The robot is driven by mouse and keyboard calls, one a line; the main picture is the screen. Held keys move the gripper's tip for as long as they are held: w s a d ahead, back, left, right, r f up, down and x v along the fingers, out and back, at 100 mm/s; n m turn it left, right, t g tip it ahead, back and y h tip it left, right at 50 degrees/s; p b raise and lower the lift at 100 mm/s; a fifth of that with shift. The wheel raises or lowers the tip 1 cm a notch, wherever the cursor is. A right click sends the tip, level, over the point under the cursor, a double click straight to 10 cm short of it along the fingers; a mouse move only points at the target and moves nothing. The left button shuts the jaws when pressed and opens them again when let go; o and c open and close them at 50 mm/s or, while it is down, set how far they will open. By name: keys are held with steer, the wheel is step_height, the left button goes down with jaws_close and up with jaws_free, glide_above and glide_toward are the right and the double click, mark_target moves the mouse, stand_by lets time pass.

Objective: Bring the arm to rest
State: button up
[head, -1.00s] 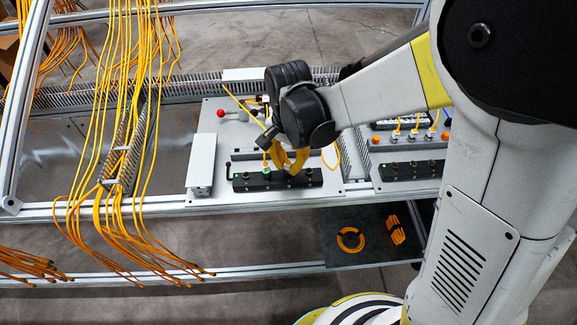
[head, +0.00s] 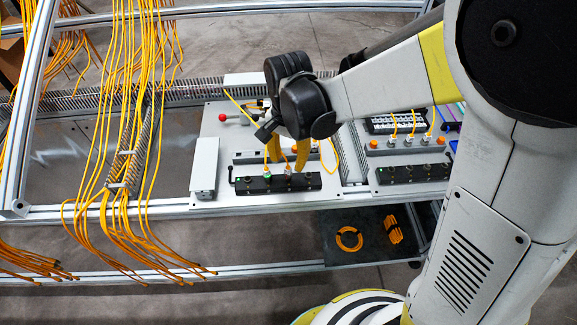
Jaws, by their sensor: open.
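My arm (head: 385,75) reaches in from the right, bent at its black wrist, over the grey panel on the frame. My gripper (head: 289,165) has orange-yellow fingers pointing down above the black connector block (head: 245,186). The fingers are apart and hold nothing that I can see. Two plugs with yellow cables stand in the block below the fingers, a left one (head: 267,173) and a right one (head: 287,170). Part of the cables is hidden behind the fingers and wrist.
Yellow cables (head: 150,110) hang in a thick bundle at the left. A white box (head: 204,165) stands left of the block. A second black block (head: 395,175) and plugged cables are at the right. A dark lower shelf (head: 340,258) holds orange parts. Aluminium rails surround the panel.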

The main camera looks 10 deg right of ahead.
mark_target(288, 167)
steer(key=shift+r+p, duration=0.85)
steer(key=shift+r, duration=0.55)
steer(key=shift+c, duration=0.2)
step_height(288, 167, up, 4)
steer(key=n+p, duration=0.5)
steer(key=shift+p, duration=0.3)
steer(key=n, duration=0.2)
steer(key=f+n, duration=0.1)
steer(key=n, duration=0.2)
step_height(288, 167, down, 10)
steer(key=b, duration=0.9)
jaws_close()
